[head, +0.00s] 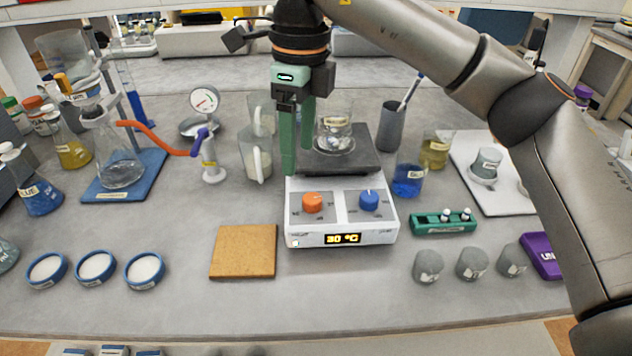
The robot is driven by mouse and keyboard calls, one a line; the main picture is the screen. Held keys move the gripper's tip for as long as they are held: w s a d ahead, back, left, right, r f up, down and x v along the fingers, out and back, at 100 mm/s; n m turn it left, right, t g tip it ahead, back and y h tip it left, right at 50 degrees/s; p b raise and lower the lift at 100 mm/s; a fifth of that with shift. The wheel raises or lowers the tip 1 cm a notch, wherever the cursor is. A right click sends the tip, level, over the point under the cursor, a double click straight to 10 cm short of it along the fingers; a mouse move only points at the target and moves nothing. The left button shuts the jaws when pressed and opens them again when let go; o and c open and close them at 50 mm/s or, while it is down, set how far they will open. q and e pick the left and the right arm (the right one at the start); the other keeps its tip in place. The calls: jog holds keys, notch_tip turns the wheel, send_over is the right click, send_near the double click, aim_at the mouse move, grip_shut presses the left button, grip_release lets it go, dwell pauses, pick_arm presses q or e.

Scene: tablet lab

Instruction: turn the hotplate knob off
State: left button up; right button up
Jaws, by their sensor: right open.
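The white hotplate (340,230) stands mid-bench with a dark top plate (365,164) and a lit display (343,239) reading 30 °C. Its front panel has an orange knob (313,202) on the left and a blue knob (369,200) on the right. A glass beaker (334,135) sits on the plate. My right gripper (297,165) points down above the hotplate's back left edge, its green fingers apart and empty. It is behind and above the orange knob, not touching it. The fingers partly hide the plate's left side. My left gripper is not in view.
A cork mat (244,251) lies left of the hotplate. A beaker (256,155) stands close left of my fingers. A blue-liquid beaker (408,179) and a green tube rack (443,222) are at right. The bench in front of the hotplate is clear.

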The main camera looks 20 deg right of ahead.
aim_at(312, 198)
jog(key=shift+h, duration=0.4)
jog(key=f, duration=0.3)
jog(key=d+f, duration=0.1)
jog(key=f, duration=0.3)
jog(key=w+d+f+b, duration=0.1)
jog(key=f, duration=0.3)
jog(key=shift+d, duration=0.15)
jog(key=shift+c, duration=0.3)
grip_shut()
